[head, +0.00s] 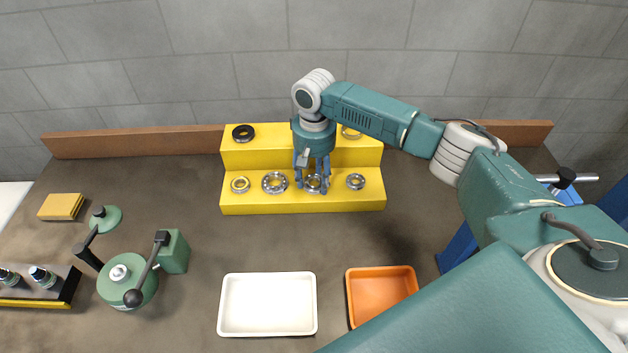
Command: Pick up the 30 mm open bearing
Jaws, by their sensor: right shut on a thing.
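A yellow two-step stand (303,208) is at the back of the bench. My right gripper (313,188) points down at its lower step, shut on a ring-shaped bearing (314,183), whose edges the fingers partly cover. I cannot tell whether the bearing is clear of the step. On the same step are a small brass-toned bearing (240,184), a larger steel bearing (275,183) and another bearing (355,181) at the right. The upper step holds a black ring (243,133) and a partly hidden brass-toned ring (350,133). Sizes cannot be read. My left gripper is not in view.
A white tray (267,331) and an orange tray (382,292) stand in front, both empty where visible. A green press-like tool (128,280) and yellow pads (61,206) are at the left. A brown rail (135,142) runs along the back. My right arm covers the right side.

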